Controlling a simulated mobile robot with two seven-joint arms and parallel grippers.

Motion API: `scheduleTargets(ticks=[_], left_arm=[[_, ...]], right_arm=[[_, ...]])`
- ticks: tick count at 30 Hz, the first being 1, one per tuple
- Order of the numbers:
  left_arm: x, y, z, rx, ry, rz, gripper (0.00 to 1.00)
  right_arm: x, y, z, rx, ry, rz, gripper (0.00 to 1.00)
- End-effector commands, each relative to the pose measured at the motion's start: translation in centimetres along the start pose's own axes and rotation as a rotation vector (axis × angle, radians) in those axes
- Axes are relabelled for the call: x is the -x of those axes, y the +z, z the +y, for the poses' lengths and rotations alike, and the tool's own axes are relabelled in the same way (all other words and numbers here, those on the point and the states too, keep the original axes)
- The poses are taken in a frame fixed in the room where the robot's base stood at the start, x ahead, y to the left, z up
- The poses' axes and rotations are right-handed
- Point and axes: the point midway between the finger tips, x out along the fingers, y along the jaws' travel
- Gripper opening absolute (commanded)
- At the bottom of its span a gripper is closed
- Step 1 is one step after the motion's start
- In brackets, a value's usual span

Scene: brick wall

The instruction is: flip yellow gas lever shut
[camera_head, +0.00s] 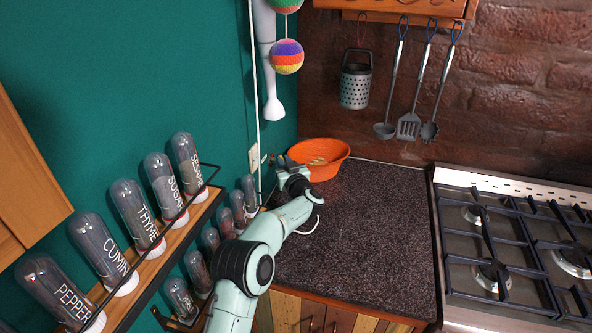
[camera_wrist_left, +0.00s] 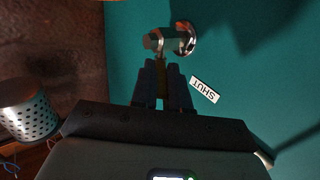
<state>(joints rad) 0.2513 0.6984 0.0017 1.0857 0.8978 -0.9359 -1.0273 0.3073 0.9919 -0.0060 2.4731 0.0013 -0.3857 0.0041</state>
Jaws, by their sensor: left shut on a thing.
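In the left wrist view a metal gas valve (camera_wrist_left: 172,40) sticks out from the teal wall. A thin, dull yellow lever (camera_wrist_left: 160,66) runs down from it between the fingers of my left gripper (camera_wrist_left: 161,80). The gripper is shut on this lever, and the fingers hide most of it. A white label (camera_wrist_left: 205,89) reading SHUT is on the wall beside the fingers. In the head view my left gripper (camera_head: 278,162) is at the teal wall in the back corner, left of the orange bowl, and the lever cannot be made out. My right gripper is not in view.
An orange bowl (camera_head: 330,149) stands in the counter's back corner, close to my left gripper. Spice jars (camera_head: 137,212) line wall shelves beside my left arm. A gas stove (camera_head: 510,250) stands at the right. The dark countertop (camera_head: 375,235) between is clear.

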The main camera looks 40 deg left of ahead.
Motion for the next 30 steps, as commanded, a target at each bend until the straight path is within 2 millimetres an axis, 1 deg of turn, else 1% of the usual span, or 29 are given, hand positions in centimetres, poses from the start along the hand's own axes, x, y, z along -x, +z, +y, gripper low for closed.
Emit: scheduleTargets(ticks=[1,6,12,18,30], left_arm=[[0.0,0.2,-0.3,-0.002,0.024,0.004,0.00],[0.0,0.2,-0.9,-0.002,0.121,0.005,0.00],[-0.1,0.0,-1.1,0.000,0.210,0.004,0.00],[-0.2,-0.1,-1.3,0.000,0.252,0.004,0.00],[-0.2,-0.2,-1.3,0.001,0.263,0.004,0.00]], right_arm=[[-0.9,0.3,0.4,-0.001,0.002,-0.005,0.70],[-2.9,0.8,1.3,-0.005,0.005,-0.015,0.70],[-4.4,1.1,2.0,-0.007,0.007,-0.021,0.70],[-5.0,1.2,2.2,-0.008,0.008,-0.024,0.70],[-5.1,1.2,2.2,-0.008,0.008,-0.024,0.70]])
